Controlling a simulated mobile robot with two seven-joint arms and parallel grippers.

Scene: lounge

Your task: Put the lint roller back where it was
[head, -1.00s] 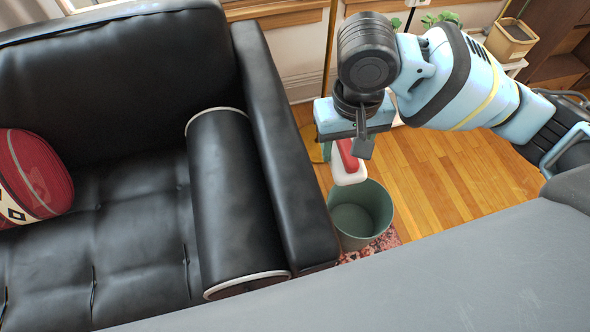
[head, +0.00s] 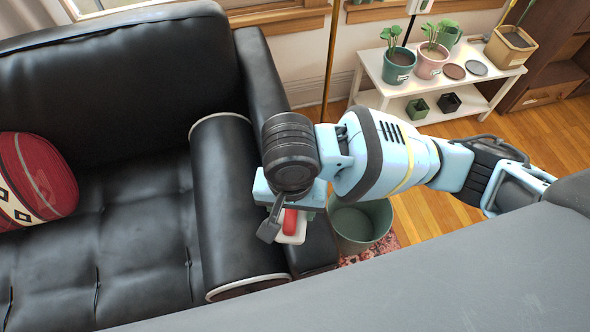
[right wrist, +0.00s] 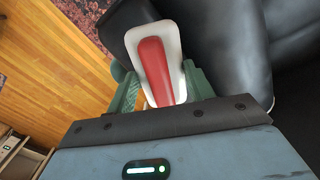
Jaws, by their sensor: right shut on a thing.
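The lint roller (head: 291,224), white with a red part, is held in my right gripper (head: 283,212), which is over the black sofa's armrest (head: 316,242) in the head view. In the right wrist view, the lint roller (right wrist: 154,60) sits between the two green fingers of my right gripper (right wrist: 162,88). Its lower end is hidden by the gripper body. I cannot tell whether it touches the armrest. My left gripper is not in view.
A green bin (head: 362,228) stands on the floor right beside the armrest. A black bolster (head: 232,190) lies along the armrest's inner side, and a red cushion (head: 40,180) is farther left. A white plant shelf (head: 395,92) stands at the back right.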

